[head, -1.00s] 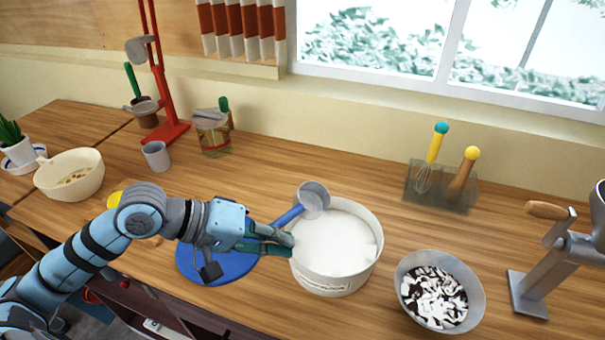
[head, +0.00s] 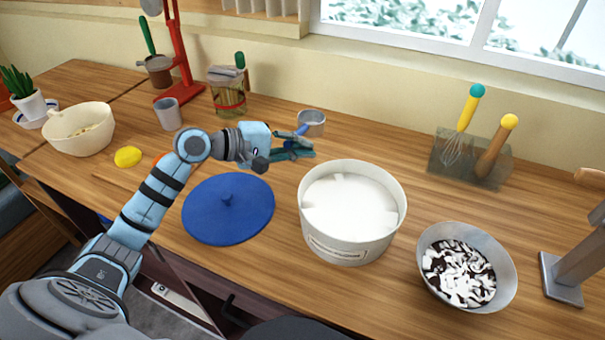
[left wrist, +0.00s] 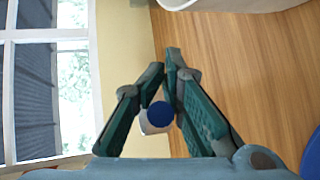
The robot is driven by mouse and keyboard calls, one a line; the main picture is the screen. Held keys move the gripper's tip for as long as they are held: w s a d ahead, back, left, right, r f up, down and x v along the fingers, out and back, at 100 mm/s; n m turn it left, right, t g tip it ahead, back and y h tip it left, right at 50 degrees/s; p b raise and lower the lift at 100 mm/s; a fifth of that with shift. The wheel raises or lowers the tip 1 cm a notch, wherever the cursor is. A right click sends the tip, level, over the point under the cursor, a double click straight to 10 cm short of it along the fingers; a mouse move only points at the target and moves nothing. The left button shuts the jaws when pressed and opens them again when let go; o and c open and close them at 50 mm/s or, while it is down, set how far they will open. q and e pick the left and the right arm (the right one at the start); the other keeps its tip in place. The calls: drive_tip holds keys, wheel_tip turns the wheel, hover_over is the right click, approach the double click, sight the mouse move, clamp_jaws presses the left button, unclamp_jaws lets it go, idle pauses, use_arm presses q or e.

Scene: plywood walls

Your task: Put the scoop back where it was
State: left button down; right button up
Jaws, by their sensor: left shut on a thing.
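The scoop (head: 311,124) has a grey metal cup and a blue handle. My left gripper (head: 300,148) is shut on the blue handle, behind and to the left of the white tub (head: 353,246) in the head view. In the left wrist view the blue handle end (left wrist: 160,115) shows between the green fingers of my left gripper (left wrist: 170,62). The cup is mostly hidden there. I cannot tell whether the scoop touches the counter. The tub is open and full of white powder. My right gripper is not in view.
A blue lid (head: 228,215) lies left of the tub. A bowl of dark and white flakes (head: 505,270) stands at right. A whisk holder (head: 468,165) is at the back right. A glass jar (head: 227,98) and grey cup (head: 168,115) stand behind my arm. Counter behind the tub is clear.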

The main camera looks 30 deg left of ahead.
use_arm(q)
wheel_tip(320, 180, down, 7)
drive_tip(key=shift+f+b, duration=0.1)
drive_tip(key=shift+b, duration=0.75)
drive_tip(key=c, duration=2.2)
unclamp_jaws()
drive_tip(key=o, duration=0.6)
